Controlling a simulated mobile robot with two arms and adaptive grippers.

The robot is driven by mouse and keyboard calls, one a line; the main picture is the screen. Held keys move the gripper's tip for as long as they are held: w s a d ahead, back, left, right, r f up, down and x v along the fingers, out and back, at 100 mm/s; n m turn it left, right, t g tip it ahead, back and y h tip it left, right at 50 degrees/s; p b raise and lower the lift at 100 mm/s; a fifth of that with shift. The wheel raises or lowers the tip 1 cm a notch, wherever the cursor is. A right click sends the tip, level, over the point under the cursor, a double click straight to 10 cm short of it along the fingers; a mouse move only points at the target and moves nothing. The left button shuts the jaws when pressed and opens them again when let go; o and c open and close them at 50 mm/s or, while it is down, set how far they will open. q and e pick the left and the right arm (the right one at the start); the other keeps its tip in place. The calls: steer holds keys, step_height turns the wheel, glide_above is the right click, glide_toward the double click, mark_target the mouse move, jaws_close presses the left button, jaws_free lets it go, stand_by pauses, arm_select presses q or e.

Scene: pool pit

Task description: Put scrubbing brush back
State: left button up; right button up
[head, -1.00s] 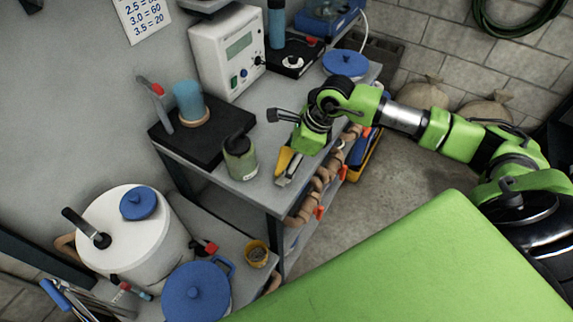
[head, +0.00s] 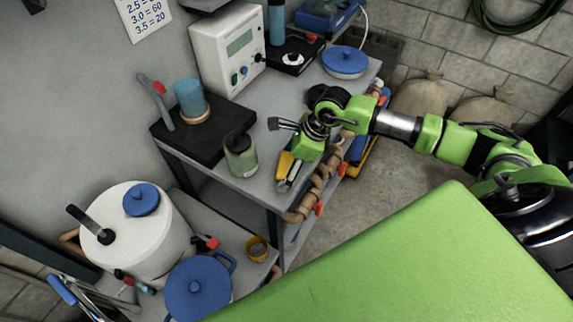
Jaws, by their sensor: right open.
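My right gripper (head: 277,124) reaches in from the right above the bench (head: 238,188), its dark fingers open and pointing left. No object shows between the fingers. A yellow and grey hand tool (head: 286,168) lies at the bench's front edge, just below the gripper and partly covered by its green body. I cannot tell whether this is the scrubbing brush; no bristles show clearly. My left gripper is out of view.
A green-tinted jar (head: 241,160) stands left of the gripper, near a black plate (head: 203,140) with a blue cylinder. A white meter box (head: 228,50) stands behind. A white drum (head: 140,235), blue lid (head: 198,288) and yellow cup (head: 257,248) are lower left.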

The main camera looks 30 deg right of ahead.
steer(key=shift+r, duration=0.2)
steer(key=shift+d+r, duration=0.15)
steer(key=b+v, duration=0.4)
steer(key=v, duration=0.7)
steer(key=shift+r, duration=0.35)
steer(key=shift+s+f, duration=0.1)
steer(key=shift+s, duration=0.05)
